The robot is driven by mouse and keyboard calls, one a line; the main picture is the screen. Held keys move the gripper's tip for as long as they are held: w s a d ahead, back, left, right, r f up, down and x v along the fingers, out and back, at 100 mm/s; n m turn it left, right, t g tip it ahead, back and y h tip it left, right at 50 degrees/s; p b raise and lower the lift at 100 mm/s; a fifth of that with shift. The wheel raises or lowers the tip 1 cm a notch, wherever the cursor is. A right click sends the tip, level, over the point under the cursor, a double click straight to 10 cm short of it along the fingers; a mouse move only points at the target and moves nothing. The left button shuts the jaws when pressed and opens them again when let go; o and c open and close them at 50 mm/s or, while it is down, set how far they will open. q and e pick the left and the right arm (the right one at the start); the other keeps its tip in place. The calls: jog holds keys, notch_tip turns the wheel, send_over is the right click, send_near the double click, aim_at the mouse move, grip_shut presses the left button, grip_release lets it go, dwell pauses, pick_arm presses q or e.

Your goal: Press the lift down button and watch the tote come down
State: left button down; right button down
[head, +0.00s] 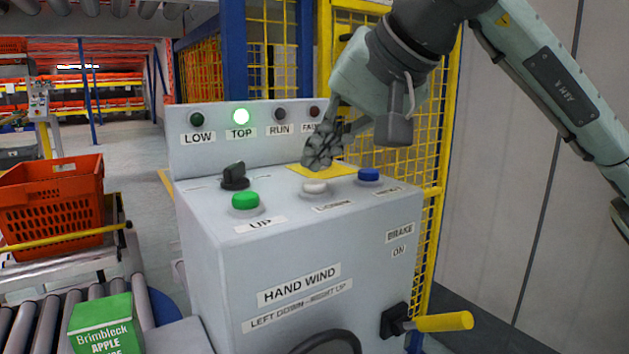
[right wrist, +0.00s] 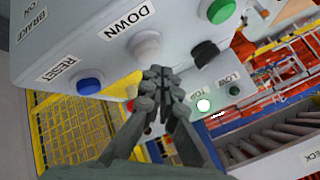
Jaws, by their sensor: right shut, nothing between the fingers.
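The white DOWN button (head: 314,187) is on the sloped top of the grey control box (head: 300,245), between the green UP button (head: 245,201) and the blue RESET button (head: 368,175). My right gripper (head: 320,158) is shut and empty, its fingertips just above and behind the white button; I cannot tell whether they touch it. In the right wrist view the fingertips (right wrist: 157,82) are close to the white button (right wrist: 146,45). The TOP lamp (head: 241,116) glows; the LOW lamp (head: 197,119) is dark. My left gripper is out of view.
A black selector knob (head: 235,176) stands behind the green button. A yellow brake handle (head: 444,322) sticks out at the box's lower right. An orange tote (head: 50,205) stands at left near rollers. A green carton (head: 102,325) is at front left. Yellow mesh fencing (head: 440,140) rises behind.

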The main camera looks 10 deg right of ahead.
dwell(0.4)
jog(key=shift+f+b, duration=0.4)
jog(key=shift+b, duration=0.05)
